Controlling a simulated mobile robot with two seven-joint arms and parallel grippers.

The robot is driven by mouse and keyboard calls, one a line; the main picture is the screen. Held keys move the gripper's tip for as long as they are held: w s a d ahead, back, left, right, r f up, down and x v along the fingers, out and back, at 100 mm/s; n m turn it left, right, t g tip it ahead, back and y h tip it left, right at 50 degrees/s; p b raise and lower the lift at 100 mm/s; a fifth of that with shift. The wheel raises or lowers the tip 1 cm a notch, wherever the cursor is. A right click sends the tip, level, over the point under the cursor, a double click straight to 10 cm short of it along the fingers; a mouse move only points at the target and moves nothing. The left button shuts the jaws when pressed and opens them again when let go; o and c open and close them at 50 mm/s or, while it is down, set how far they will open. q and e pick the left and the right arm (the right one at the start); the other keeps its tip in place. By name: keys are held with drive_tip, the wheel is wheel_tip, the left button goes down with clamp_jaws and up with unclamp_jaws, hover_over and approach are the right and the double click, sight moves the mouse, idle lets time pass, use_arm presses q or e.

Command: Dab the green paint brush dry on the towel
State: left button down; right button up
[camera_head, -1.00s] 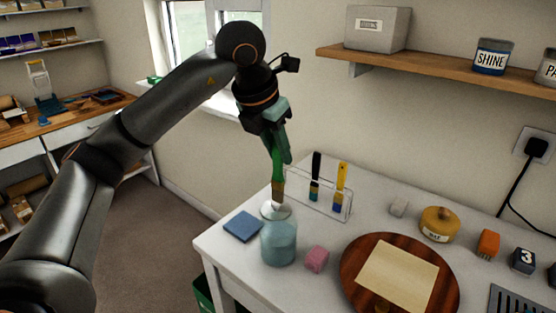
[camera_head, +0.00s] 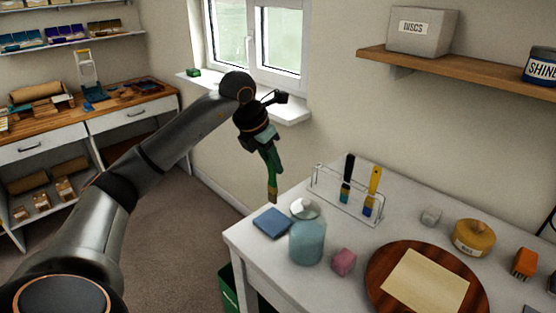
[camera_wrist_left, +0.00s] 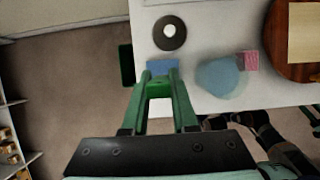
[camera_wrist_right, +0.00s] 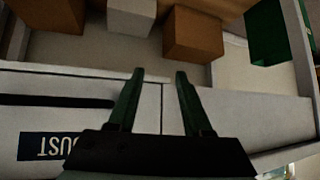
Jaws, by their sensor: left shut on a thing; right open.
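My left gripper (camera_head: 268,147) is shut on the green paint brush (camera_head: 272,178), which hangs bristles down with a brownish tip. The blue folded towel (camera_head: 272,223) lies at the table's left corner. The brush tip shows just above and behind it in the head view, apparently clear of it. In the left wrist view the towel (camera_wrist_left: 162,67) lies just beyond the green fingertips, partly hidden by them. My right gripper (camera_wrist_right: 160,85) is open and empty, seen only in the right wrist view.
A rack (camera_head: 340,200) holds two brushes. A round wooden board (camera_head: 378,272) lies to the right. My right gripper faces a drawer front and several boxes (camera_wrist_right: 192,35).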

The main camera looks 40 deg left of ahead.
sight(271, 182)
use_arm(q)
wheel_tip(271, 182, down, 5)
drive_tip(key=b, duration=0.4)
drive_tip(key=shift+f, duration=0.15)
drive_tip(key=shift+f+b, duration=0.2)
drive_tip(key=shift+b, duration=0.25)
drive_tip(key=shift+r, duration=0.1)
drive_tip(key=shift+f, duration=0.25)
drive_tip(key=shift+f, duration=0.3)
idle(1.0)
drive_tip(key=shift+f, duration=0.1)
idle(0.5)
